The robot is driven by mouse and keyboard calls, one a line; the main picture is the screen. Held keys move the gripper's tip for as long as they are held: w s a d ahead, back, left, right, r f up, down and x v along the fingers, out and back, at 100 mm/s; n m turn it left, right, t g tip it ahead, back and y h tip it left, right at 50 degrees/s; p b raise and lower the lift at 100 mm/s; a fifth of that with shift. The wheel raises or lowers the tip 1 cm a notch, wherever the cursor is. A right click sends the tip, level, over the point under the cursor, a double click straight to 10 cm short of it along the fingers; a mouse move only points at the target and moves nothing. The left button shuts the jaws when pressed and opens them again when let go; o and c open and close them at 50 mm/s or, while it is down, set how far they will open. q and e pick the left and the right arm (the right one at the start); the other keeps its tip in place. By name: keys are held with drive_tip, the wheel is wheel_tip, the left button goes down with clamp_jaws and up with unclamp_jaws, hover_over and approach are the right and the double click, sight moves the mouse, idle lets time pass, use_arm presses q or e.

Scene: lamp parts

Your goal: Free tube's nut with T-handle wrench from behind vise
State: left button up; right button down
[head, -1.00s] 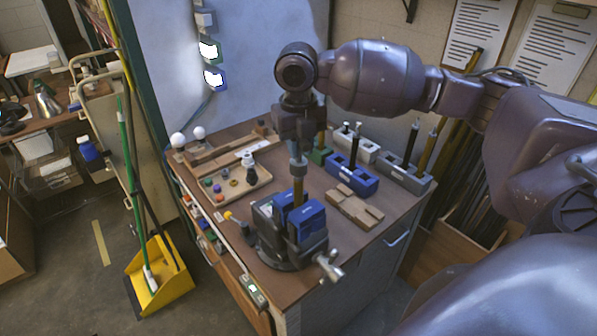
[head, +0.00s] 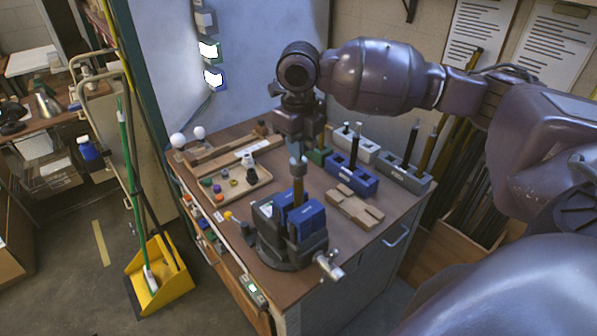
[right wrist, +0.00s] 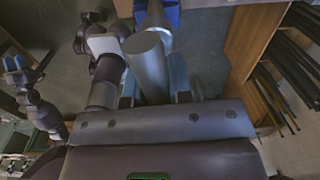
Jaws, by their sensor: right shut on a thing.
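My right gripper (head: 294,150) is just behind and above the tube's top, pointing down. In the right wrist view a thick grey cylinder (right wrist: 148,55), apparently part of the T-handle wrench, lies between the fingers of my right gripper (right wrist: 155,98), which is shut on it. The wrench's working end and its contact with the nut cannot be made out. My left gripper (right wrist: 17,68) shows small at the left of that view, its jaws unclear.
A tray of small coloured parts (head: 262,182) lies left of the vise. A wooden block (head: 352,207) and a blue holder (head: 360,181) stand to its right. A grey holder with upright rods (head: 408,177) is near the right edge. The bench front has a handle.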

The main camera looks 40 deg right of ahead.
drive_tip(key=shift+m, duration=0.3)
drive_tip(key=shift+r, duration=0.2)
drive_tip(key=shift+r, duration=1.85)
drive_tip(key=shift+r, duration=0.1)
drive_tip(key=shift+r, duration=1.9)
